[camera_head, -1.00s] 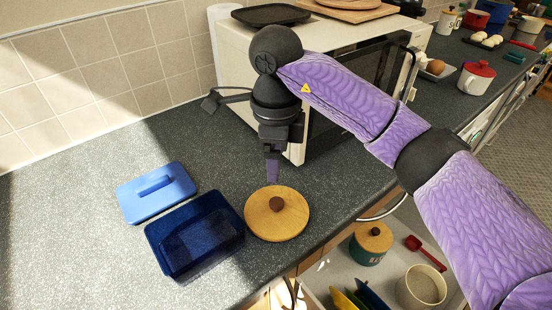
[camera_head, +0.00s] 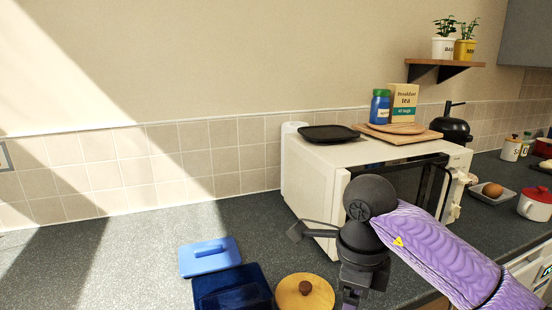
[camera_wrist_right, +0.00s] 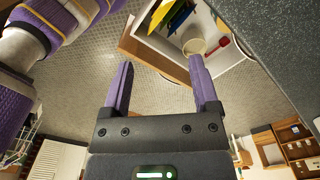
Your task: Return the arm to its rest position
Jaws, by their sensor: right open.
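My right arm, in a purple quilted sleeve, comes in from the lower right of the head view. Its gripper (camera_head: 352,298) points down beside the right side of the round wooden lid (camera_head: 290,292) and in front of the microwave. In the right wrist view the two purple fingers of this gripper (camera_wrist_right: 161,80) stand wide apart with nothing between them.
The white microwave (camera_head: 320,180) stands close behind my right arm. A blue lid (camera_head: 225,262) and dark blue container (camera_head: 257,272) lie left of the wooden lid. The left counter (camera_head: 110,265) is clear. The wrist view shows an open drawer (camera_wrist_right: 150,50) with a pot (camera_wrist_right: 193,40).

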